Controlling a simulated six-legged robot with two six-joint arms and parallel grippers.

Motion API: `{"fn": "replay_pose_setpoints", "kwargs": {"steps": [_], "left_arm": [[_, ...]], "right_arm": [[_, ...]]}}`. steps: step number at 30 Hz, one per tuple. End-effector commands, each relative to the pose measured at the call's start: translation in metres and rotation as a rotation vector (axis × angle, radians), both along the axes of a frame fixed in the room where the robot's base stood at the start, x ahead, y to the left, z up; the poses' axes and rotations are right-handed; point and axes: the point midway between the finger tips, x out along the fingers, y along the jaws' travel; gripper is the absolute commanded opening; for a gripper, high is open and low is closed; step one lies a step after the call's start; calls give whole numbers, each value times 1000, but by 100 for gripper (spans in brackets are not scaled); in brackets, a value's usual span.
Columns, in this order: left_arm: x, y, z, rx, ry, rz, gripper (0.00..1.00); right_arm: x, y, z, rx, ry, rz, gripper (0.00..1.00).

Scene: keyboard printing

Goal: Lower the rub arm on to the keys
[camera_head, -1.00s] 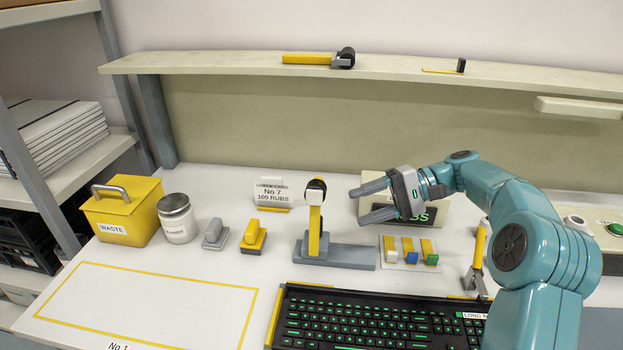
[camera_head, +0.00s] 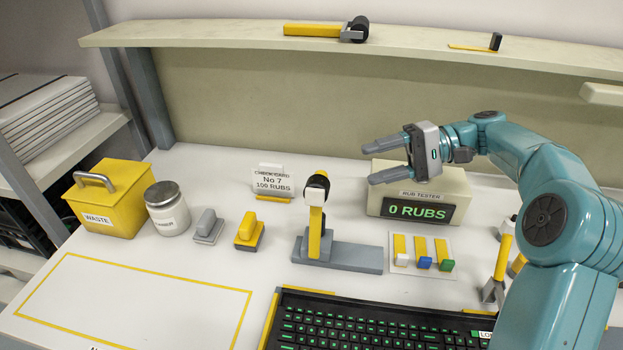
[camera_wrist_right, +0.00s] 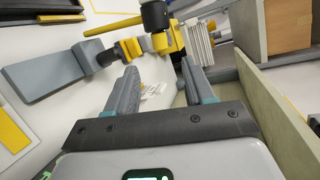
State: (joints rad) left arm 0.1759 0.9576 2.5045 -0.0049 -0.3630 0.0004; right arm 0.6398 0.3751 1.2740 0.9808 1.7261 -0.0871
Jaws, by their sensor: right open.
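A yellow lever (camera_head: 503,256) stands nearly upright on a grey bracket at the keyboard's back right, partly hidden by my right arm. A second yellow upright (camera_head: 315,232) with a black roller at its top stands on a grey base behind the keyboard. I cannot tell for sure which is the rub arm. The black keyboard (camera_head: 380,325) with green-lit keys lies at the front. My right gripper (camera_head: 372,163) is open and empty, pointing left above the rub tester (camera_head: 388,180), whose display reads 0 RUBS. Its open fingers also show in the right wrist view (camera_wrist_right: 160,85).
Yellow, white, blue and green small blocks (camera_head: 422,262) sit on a pad. Left stand two stamp-like tools (camera_head: 249,232), a jar (camera_head: 168,215) and a yellow waste box (camera_head: 110,200). A shelf (camera_head: 240,34) spans the back. The yellow-outlined area (camera_head: 135,300) is clear.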

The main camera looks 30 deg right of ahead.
Motion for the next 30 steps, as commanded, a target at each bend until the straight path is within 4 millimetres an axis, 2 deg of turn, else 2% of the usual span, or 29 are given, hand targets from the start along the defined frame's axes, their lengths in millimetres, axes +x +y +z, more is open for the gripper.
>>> {"fn": "replay_pose_setpoints", "kwargs": {"steps": [3, 9, 15, 21, 29, 30], "left_arm": [[0, 0, -3, 0, 0, 0, 43], [0, 0, -4, 0, 0, 0, 43], [0, 0, -4, 0, 0, 0, 43], [0, 0, -4, 0, 0, 0, 43], [0, 0, -4, 0, 0, 0, 43], [0, 0, -4, 0, 0, 0, 43]], "right_arm": [[8, 29, -7, 1, -1, 5, 53], [23, 73, -18, 0, 0, 5, 53], [37, 105, -27, 1, 1, 3, 53], [44, 118, -31, 0, 0, 0, 53], [45, 118, -31, 0, 0, -1, 53], [45, 118, -31, 0, 0, -1, 46]]}}
